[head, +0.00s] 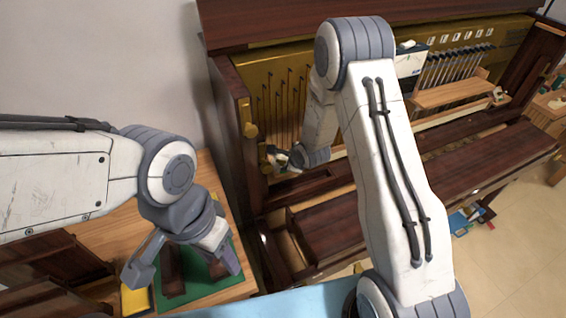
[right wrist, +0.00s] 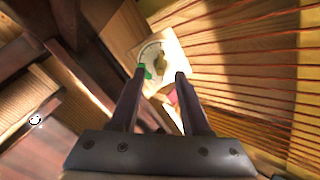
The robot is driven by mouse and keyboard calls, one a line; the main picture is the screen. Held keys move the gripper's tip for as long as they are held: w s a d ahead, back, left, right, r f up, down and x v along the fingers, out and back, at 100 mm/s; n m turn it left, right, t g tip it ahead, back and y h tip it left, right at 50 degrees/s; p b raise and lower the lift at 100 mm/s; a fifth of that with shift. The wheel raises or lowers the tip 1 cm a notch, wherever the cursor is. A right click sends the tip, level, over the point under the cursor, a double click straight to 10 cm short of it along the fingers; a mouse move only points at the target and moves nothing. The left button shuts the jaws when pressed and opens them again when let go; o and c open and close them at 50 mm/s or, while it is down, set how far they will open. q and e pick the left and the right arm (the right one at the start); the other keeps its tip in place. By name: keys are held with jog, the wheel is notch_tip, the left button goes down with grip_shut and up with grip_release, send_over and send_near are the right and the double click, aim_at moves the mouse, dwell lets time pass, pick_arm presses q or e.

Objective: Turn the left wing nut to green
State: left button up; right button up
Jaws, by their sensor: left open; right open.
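A pale square plate (right wrist: 176,47) with a round dial shows in the right wrist view. A brass-coloured wing nut (right wrist: 160,62) sits on the dial, with a green mark (right wrist: 142,71) at its left and a pinkish-red patch lower right. My right gripper (right wrist: 161,76) is open, its fingertips just short of the dial with the nut beyond the gap; I cannot tell whether they touch it. In the head view my right gripper (head: 283,158) is at the piano's left end, hiding the nut. My left gripper (head: 184,270) is open above a green mat.
The dark wooden piano (head: 470,165) has its front open, with strings and a brass-coloured panel. The green mat (head: 180,291) holds dark wooden pieces, and a yellow item (head: 135,300) lies beside it. A wooden beam (right wrist: 68,22) runs close left of my right fingers.

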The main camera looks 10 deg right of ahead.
grip_shut()
jog(key=shift+r+m+p, duration=0.15)
jog(key=shift+m+p, duration=0.35)
jog(key=shift+p, duration=0.15)
jog(key=shift+m+p, duration=0.4)
jog(key=shift+m, duration=0.3)
jog(key=shift+m+p, duration=0.5)
jog(key=shift+m, duration=0.6)
jog(key=shift+f+m+p, duration=0.2)
jog(key=shift+m+p, duration=0.1)
jog(key=shift+m, duration=0.2)
